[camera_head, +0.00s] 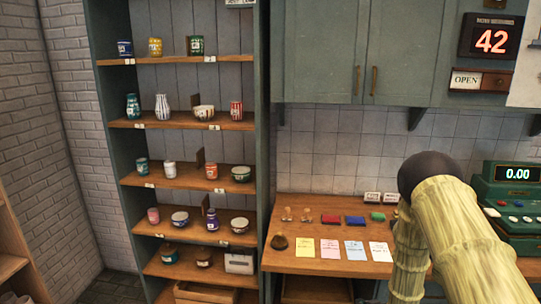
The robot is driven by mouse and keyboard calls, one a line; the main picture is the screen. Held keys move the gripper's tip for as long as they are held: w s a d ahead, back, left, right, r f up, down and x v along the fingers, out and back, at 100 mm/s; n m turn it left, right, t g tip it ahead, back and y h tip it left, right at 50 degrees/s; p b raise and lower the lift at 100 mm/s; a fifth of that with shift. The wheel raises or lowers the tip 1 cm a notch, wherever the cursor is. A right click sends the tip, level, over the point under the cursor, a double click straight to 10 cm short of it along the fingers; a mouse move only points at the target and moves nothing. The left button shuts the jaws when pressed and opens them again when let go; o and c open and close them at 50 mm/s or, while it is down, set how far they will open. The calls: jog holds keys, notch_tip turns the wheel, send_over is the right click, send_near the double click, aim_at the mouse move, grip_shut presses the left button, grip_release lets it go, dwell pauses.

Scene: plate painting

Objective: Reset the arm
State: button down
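My arm (465,235), pale and bamboo-like, rises from the lower right. It bends at a dark rounded joint (428,172), and a thinner part hangs down on the left side of it. My gripper cannot be made out in this view, so whether it holds anything is not shown. The arm covers part of the wooden counter (290,265) and of the things on it.
A tall shelf (185,125) of painted pots stands left. Cabinets (325,50) hang above the counter.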

jog(key=s+a+f+m+g, duration=0.1)
jog(key=s+a+f+g, duration=0.15)
jog(key=s, duration=0.45)
jog(key=s+a+f+g, duration=0.1)
jog(key=s+f, duration=0.3)
jog(key=s, duration=0.3)
jog(key=s+a+f+m+g+h, duration=0.1)
jog(key=s+a+g, duration=0.25)
jog(key=s, duration=1.35)
jog(key=s+a+f+m+g+h, duration=0.1)
jog(key=s+a+g, duration=0.25)
jog(key=s, duration=1.35)
notch_tip(320, 180, down, 11)
jog(key=d+b, duration=0.1)
jog(key=b, duration=1)
jog(key=shift+b, duration=0.35)
